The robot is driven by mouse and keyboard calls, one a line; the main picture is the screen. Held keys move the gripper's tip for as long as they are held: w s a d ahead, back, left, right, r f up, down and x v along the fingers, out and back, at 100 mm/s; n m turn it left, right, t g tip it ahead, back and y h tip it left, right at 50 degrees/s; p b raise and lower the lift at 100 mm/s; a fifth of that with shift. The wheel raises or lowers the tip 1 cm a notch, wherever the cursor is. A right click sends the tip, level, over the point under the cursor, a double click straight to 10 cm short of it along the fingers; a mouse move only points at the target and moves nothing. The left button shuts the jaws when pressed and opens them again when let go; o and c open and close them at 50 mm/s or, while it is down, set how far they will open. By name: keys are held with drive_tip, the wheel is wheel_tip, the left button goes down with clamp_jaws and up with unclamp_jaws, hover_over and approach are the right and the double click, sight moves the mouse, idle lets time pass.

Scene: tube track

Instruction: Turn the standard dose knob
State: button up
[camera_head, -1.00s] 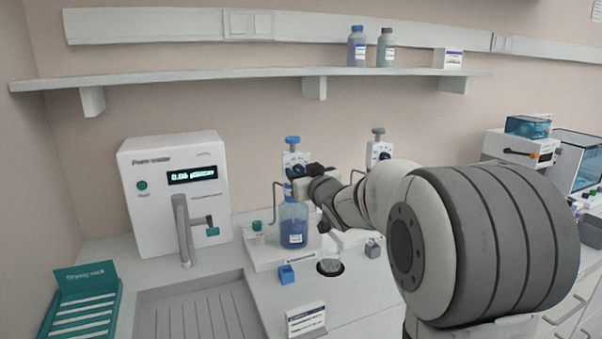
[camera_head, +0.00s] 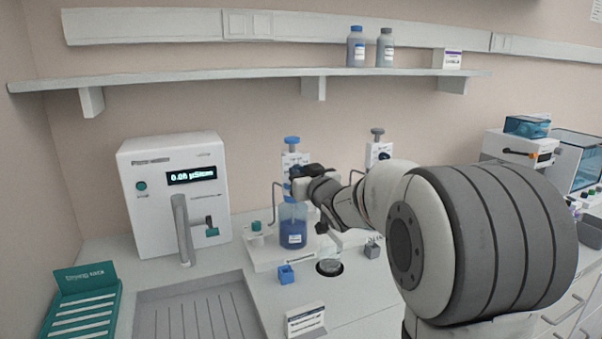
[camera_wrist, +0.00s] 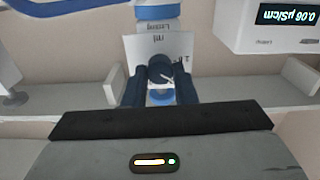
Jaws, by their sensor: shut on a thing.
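A dispenser with a blue cap (camera_head: 292,140) stands on a bottle of blue liquid (camera_head: 292,232), and its upright front panel (camera_head: 296,157) shows just below the cap. My gripper (camera_head: 297,172) is at the front of this dispenser, and its fingers are hidden or too small to make out there. In the wrist view, my gripper (camera_wrist: 160,88) has one dark finger on each side of a dark blue round knob (camera_wrist: 160,67), shut on it. The knob sits on a white panel (camera_wrist: 182,48) with upside-down lettering and a pointer mark. The knob is hidden in the head view.
A second dispenser with a grey cap (camera_head: 377,134) stands to the right. A white water unit (camera_head: 175,190) with a lit display is to the left. A small blue block (camera_head: 286,274) and a label stand (camera_head: 305,319) are in front. A shelf (camera_head: 230,76) runs above.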

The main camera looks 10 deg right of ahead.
drive_tip(key=m+p, duration=0.1)
drive_tip(key=m, duration=0.1)
drive_tip(key=shift+r+m+p, duration=0.1)
drive_tip(key=shift+m+p, duration=0.2)
drive_tip(key=shift+m, duration=0.1)
drive_tip(key=m+p, duration=0.2)
drive_tip(key=m, duration=0.2)
drive_tip(key=shift+m, duration=0.3)
drive_tip(key=m+p, duration=0.1)
drive_tip(key=m, duration=0.3)
drive_tip(key=shift+d+p, duration=0.1)
drive_tip(key=shift+p, duration=0.25)
drive_tip(key=shift+m+p, duration=0.55)
drive_tip(key=shift+m, duration=1.25)
drive_tip(key=shift+f, duration=0.2)
drive_tip(key=o, duration=1)
